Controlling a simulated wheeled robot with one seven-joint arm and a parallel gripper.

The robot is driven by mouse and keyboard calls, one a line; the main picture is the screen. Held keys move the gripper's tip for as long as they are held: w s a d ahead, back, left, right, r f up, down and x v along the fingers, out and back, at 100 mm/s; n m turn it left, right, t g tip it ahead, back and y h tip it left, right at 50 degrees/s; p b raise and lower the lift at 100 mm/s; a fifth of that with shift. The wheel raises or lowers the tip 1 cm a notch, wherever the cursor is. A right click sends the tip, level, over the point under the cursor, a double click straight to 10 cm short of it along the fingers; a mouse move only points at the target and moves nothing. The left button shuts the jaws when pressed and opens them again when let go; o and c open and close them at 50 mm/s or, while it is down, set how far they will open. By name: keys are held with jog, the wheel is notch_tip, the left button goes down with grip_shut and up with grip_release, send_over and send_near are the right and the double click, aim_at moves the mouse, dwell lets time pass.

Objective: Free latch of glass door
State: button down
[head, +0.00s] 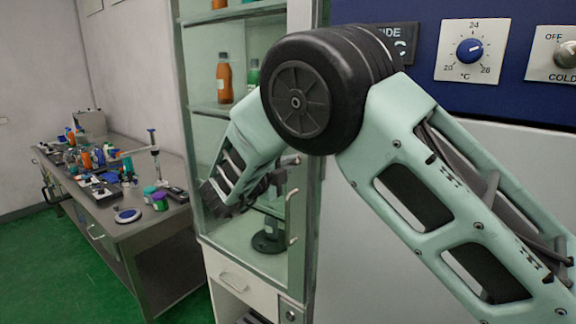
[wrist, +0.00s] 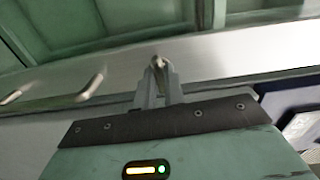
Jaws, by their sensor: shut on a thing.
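The glass door (head: 299,222) of the tall cabinet is behind my arm in the head view and looks closed. In the wrist view its pale metal frame (wrist: 225,55) runs across the picture, with green-tinted glass above it. My gripper (wrist: 158,82) is at this frame, its two fingers shut on a small metal latch (wrist: 158,62). The fingers cover part of the latch, so I cannot tell how far it is turned.
A drawer (head: 240,283) is below the glass. A blue control panel (head: 400,75) is at right. A cluttered bench (head: 150,225) stands left, with green floor before it.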

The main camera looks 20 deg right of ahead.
jog(key=n, duration=0.3)
jog(key=shift+n+b, duration=0.3)
jog(key=n, duration=0.4)
jog(key=shift+n+p, duration=0.3)
jog(key=shift+p, duration=0.1)
jog(key=n+p, duration=0.2)
jog(key=n, duration=0.3)
jog(key=shift+n+p, duration=1.05)
jog(key=shift+n, duration=0.95)
jog(key=c, duration=1.5)
grip_release()
